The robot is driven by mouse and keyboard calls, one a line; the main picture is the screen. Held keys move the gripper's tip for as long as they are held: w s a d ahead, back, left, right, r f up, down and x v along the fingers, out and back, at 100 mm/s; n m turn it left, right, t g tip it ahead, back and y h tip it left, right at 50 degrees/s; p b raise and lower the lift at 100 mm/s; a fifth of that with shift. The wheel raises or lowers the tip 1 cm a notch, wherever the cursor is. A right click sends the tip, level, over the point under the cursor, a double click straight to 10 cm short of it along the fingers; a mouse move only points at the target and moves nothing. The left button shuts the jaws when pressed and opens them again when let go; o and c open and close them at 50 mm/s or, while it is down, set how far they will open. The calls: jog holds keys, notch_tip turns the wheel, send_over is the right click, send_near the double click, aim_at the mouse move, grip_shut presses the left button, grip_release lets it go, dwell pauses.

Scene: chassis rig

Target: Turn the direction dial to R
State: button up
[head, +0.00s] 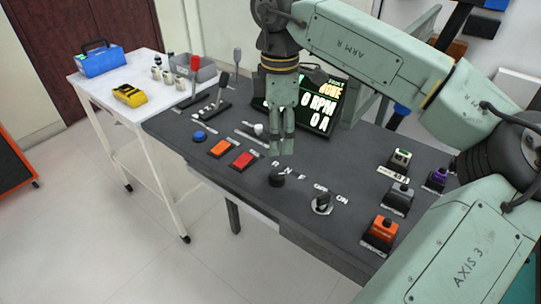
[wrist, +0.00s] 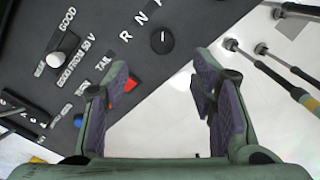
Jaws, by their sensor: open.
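The direction dial (head: 277,177) is a round black knob on the dark panel (head: 220,160), with white letters R, N and F beside it. In the wrist view the dial (wrist: 162,41) is beyond the fingertips, near the top middle. Its short white mark runs up and down the picture, seemingly in line with F; it is too small to be certain. My gripper (head: 283,146) points down above the panel, apart from the dial and on its far side in the head view. In the wrist view its fingers (wrist: 164,88) are spread, with nothing between them.
An OFF/ON switch (head: 322,203) is right of the dial. Orange (head: 220,149) and red (head: 243,160) buttons are to its left. Levers stand at the back left, and a display (head: 318,108) stands behind my gripper. Several small boxed devices line the panel's right side.

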aim_at(277, 174)
jog(key=f, duration=0.3)
jog(key=f+p, duration=0.1)
jog(key=f, duration=0.3)
jog(key=f+p, duration=0.1)
jog(key=f, duration=0.2)
jog(key=shift+s+f, duration=0.15)
jog(key=shift+s, duration=0.1)
jog(key=shift+c, duration=0.4)
jog(key=c, duration=1.1)
